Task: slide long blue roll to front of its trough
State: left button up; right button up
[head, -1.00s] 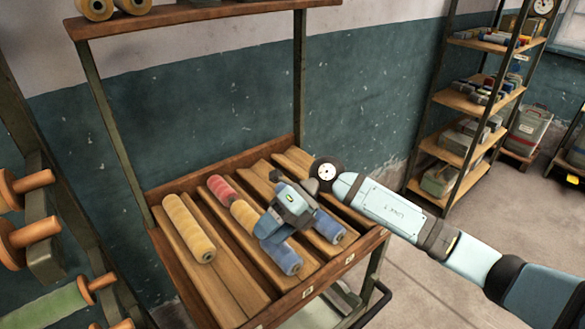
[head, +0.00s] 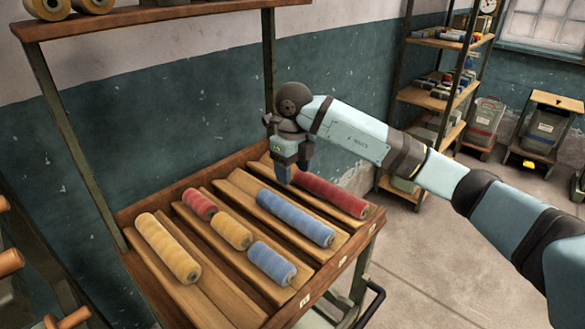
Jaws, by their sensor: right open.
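The long blue roll (head: 295,218) lies lengthwise in the third trough from the left of the sloped wooden rack (head: 205,275). Its front end is close to the front of that trough, and bare trough shows behind its back end. My right gripper (head: 285,178) points down above the rack, near the back end of the long blue roll. Its jaws are open and hold nothing; whether a fingertip touches the roll is unclear. My left gripper is out of view.
A long red roll (head: 332,195) lies in the trough to the right. The trough to the left holds a short red roll (head: 200,204), a short yellow roll (head: 232,234) and a short blue roll (head: 272,264). A long yellow roll (head: 168,248) lies further left. An upper shelf (head: 150,17) crosses above.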

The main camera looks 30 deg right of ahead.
aim_at(296, 213)
pick_arm(q)
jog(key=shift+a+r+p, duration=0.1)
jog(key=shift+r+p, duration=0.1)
jog(key=shift+p, duration=0.2)
pick_arm(e)
notch_tip(296, 213, down, 14)
jog(key=shift+r, duration=0.1)
jog(key=c, duration=0.7)
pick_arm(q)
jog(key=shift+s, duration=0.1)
pick_arm(e)
jog(key=shift+s, duration=0.45)
jog(key=shift+s+r, duration=0.1)
jog(key=shift+s, duration=0.25)
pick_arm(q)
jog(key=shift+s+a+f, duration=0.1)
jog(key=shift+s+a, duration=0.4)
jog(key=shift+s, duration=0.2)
pick_arm(e)
jog(key=shift+w, duration=0.1)
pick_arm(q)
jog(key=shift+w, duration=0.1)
pick_arm(e)
jog(key=o, duration=1.1)
